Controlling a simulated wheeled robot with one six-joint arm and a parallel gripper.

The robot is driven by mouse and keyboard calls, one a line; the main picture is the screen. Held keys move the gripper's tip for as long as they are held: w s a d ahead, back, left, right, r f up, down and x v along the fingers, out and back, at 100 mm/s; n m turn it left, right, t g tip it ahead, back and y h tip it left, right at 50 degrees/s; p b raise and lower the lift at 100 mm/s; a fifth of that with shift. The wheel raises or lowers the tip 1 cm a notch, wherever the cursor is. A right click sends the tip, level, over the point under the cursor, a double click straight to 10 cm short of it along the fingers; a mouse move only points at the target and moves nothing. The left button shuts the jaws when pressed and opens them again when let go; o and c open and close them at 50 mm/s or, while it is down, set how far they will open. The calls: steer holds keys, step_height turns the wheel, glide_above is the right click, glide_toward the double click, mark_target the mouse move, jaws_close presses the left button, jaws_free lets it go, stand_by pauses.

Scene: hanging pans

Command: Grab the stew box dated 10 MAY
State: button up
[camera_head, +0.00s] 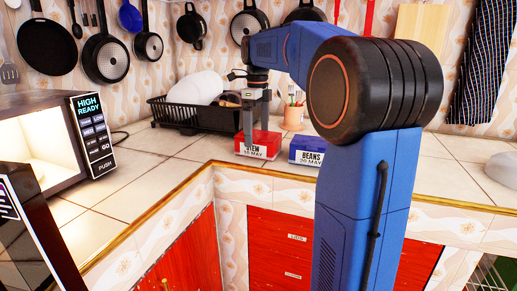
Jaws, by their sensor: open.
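A red box (262,151) stands on the tiled counter near the corner. Its white label shows letters ending like "EW" and a date in MAY that is too small to read surely; part of the label is hidden. A blue box (309,151) labelled "BEANS" with a MAY date stands to its right, a small gap apart. My gripper (257,127) points down at the red box's left part and upper side, fingers apart. One finger overlaps the box's left front in this view. I cannot tell whether it touches the box.
A black dish rack (195,117) with white plates stands behind on the left, and a utensil cup (294,117) stands behind. A lit microwave (60,140) is at the left. Pans hang on the wall. My blue arm covers the right middle. The front counter is clear.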

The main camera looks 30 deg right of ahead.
steer(key=c, duration=1.5)
